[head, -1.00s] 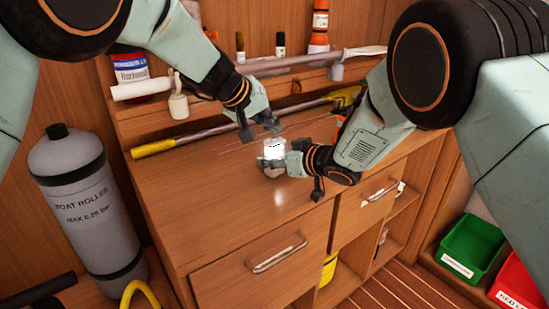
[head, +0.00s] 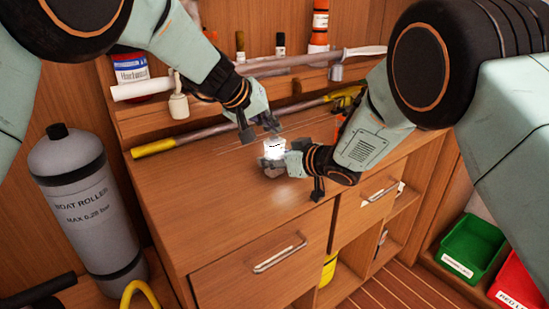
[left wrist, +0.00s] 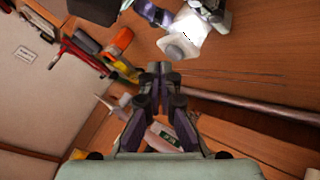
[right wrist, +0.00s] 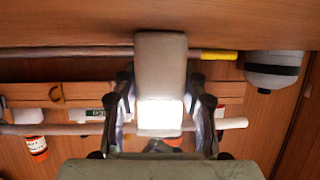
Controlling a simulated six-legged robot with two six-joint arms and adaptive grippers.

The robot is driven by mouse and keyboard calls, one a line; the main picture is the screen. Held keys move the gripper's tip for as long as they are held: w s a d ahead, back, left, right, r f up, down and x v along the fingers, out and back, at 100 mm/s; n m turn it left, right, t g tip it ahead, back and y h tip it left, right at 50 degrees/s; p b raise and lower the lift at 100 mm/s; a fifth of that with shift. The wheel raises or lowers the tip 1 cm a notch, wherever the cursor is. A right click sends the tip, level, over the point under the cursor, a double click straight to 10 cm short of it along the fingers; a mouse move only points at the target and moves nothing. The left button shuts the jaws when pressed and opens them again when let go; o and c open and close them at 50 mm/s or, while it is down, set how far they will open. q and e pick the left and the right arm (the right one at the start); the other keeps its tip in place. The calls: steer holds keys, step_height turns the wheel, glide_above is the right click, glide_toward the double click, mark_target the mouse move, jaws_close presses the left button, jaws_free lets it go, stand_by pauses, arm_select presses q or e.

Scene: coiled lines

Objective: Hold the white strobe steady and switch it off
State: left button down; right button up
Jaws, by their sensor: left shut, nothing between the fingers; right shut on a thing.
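The white strobe (head: 274,152) is lit and glowing on its upper part, above the wooden counter in the head view. My right gripper (head: 284,160) is shut on it from the right. In the right wrist view the strobe (right wrist: 160,65) sits between the two fingers, with a grey body and a bright lit end. My left gripper (head: 262,132) is shut and empty, just above and behind the strobe. In the left wrist view its closed fingertips (left wrist: 158,70) are apart from the strobe (left wrist: 185,38), which shows a round grey knob on its pale end.
The wooden counter (head: 215,205) is mostly clear in front. A yellow-ended pole (head: 190,140) lies along its back, below a shelf with bottles and another pole (head: 290,63). A grey cylinder (head: 85,205) stands left. Green (head: 470,246) and red bins sit low at right.

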mark_target(272, 138)
arm_select(q)
steer(key=shift+f, duration=0.55)
stand_by(0.4)
steer(key=shift+r, duration=0.7)
steer(key=shift+r, duration=3)
arm_select(e)
steer(key=o, duration=1.3)
steer(key=shift+s+d+r, duration=0.1)
